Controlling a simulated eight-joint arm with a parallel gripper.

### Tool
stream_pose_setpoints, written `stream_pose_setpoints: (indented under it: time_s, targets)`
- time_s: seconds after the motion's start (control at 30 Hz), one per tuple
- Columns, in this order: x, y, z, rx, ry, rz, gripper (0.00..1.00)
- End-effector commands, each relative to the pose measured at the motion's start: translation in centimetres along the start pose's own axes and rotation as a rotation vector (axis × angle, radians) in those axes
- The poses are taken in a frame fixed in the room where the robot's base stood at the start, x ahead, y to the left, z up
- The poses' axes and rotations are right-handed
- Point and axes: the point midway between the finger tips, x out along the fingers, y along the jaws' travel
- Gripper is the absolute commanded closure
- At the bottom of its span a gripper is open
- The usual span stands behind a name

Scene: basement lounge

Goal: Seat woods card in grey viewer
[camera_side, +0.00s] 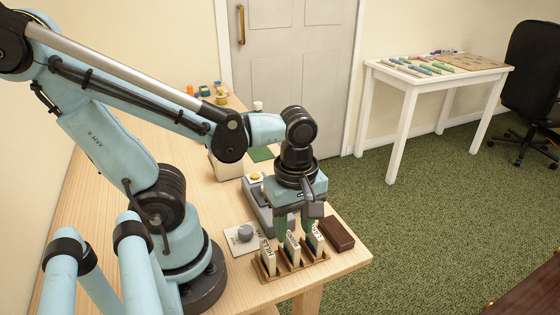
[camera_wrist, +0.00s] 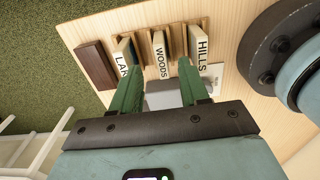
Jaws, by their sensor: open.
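The woods card (camera_side: 292,248) is a pale upright card in the middle slot of a wooden rack (camera_side: 291,272). Its WOODS label shows in the wrist view (camera_wrist: 160,56). My gripper (camera_side: 292,232) points down over the rack, open, its green fingers on either side of the woods card's place; in the wrist view the gripper (camera_wrist: 160,66) has the card between its fingertips. I cannot tell whether either finger touches it.
The hills card (camera_wrist: 202,42) and lake card (camera_wrist: 123,57) stand close on either side in the rack. A dark brown block (camera_side: 336,233) lies right of the rack, near the table edge.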

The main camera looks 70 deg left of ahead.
Motion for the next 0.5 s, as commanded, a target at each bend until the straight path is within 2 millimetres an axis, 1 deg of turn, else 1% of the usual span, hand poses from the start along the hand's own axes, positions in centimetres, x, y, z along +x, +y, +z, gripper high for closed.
stream_pose_setpoints:
  time_s: [0.2, 0.4, 0.5]
  targets:
    - [2.0, -0.2, -0.1, 0.000, 0.000, 0.000, 0.55]
    - [3.3, -0.1, -0.1, 0.000, 0.000, 0.002, 0.55]
    - [3.6, -0.2, -0.1, 0.000, 0.000, 0.002, 0.55]
